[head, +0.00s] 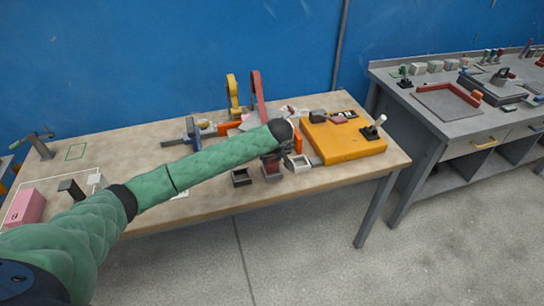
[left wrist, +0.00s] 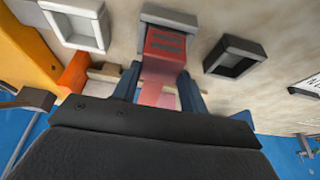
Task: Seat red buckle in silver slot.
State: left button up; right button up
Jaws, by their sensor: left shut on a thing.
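The red buckle (left wrist: 165,45) is between the blue fingers of my left gripper (left wrist: 158,88), which is shut on it. The silver slot (left wrist: 168,14) is a grey rectangular frame at the top middle of the left wrist view. The buckle's far end overlaps the slot's near side in that view; I cannot tell whether it is inside or just above. In the head view the red buckle (head: 271,164) shows under my dark wrist, between the black and white frames. My fingers are mostly hidden there. My right gripper is not in view.
A white frame (head: 298,162) and a black frame (head: 241,178) stand close on either side. An orange panel (head: 345,142) lies to the right. Yellow (head: 232,95) and red (head: 257,98) upright strips and a blue clamp (head: 193,133) stand behind. The table front is clear.

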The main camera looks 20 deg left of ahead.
pick_arm(q)
jog(key=shift+f, duration=0.15)
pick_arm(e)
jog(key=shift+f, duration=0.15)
pick_arm(q)
jog(key=shift+f, duration=0.1)
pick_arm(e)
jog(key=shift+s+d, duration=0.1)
pick_arm(q)
jog(key=o, duration=1.3)
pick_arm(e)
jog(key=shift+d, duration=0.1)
pick_arm(q)
jog(key=shift+r, duration=0.2)
jog(key=b+v, duration=0.3)
jog(key=v, duration=0.9)
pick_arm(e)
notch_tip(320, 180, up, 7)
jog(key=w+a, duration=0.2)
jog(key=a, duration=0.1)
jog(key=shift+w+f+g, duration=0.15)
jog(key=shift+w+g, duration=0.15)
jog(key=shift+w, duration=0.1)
pick_arm(q)
jog(key=shift+s+d+f, duration=0.1)
jog(key=shift+f, duration=0.1)
